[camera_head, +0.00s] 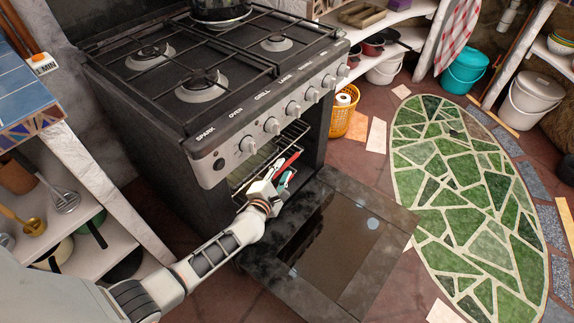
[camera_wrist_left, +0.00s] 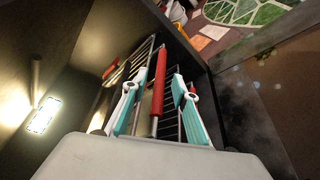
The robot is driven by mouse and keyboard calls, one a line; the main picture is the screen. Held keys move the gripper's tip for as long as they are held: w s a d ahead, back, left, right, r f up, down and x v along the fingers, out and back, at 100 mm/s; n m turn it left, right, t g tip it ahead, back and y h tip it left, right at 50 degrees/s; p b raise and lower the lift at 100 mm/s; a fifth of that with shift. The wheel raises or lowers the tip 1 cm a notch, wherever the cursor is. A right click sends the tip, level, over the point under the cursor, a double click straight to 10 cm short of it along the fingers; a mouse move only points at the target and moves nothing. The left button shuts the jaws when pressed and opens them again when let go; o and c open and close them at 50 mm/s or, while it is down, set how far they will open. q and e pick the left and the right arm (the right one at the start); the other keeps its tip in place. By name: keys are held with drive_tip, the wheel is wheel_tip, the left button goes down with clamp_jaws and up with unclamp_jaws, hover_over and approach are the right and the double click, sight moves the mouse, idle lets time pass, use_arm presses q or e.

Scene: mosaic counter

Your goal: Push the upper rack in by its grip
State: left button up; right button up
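The oven (camera_head: 225,130) has its door (camera_head: 350,220) folded down flat. Wire racks (camera_head: 245,180) show inside its dark cavity. A red grip (camera_head: 288,161) stands at the front of a rack, by my left gripper (camera_head: 283,179). In the left wrist view, my left gripper (camera_wrist_left: 159,77) is open. Its teal-padded fingers lie on either side of the long red grip (camera_wrist_left: 158,95), with gaps visible. Whether they touch it is unclear. A second red piece (camera_wrist_left: 110,69) shows left of the fingers. Which rack each belongs to is hard to tell. My right gripper is out of view.
A pot (camera_head: 220,10) stands on the stove top above. A control panel with knobs (camera_head: 272,126) juts over the opening. A lit oven lamp (camera_wrist_left: 43,115) is inside. A yellow basket (camera_head: 341,112) stands right of the oven; shelves (camera_head: 75,235) are at left.

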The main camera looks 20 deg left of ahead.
use_arm(q)
drive_tip(key=shift+w+f+b, duration=0.15)
drive_tip(key=shift+w+f, duration=0.15)
drive_tip(key=shift+w, duration=0.2)
drive_tip(key=shift+w+f+b, duration=0.15)
drive_tip(key=shift+w+f, duration=0.1)
drive_tip(key=shift+w, duration=0.75)
drive_tip(key=shift+w+r, duration=0.2)
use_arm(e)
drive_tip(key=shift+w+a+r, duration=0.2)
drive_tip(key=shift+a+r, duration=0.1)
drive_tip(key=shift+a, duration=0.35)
use_arm(q)
clamp_jaws()
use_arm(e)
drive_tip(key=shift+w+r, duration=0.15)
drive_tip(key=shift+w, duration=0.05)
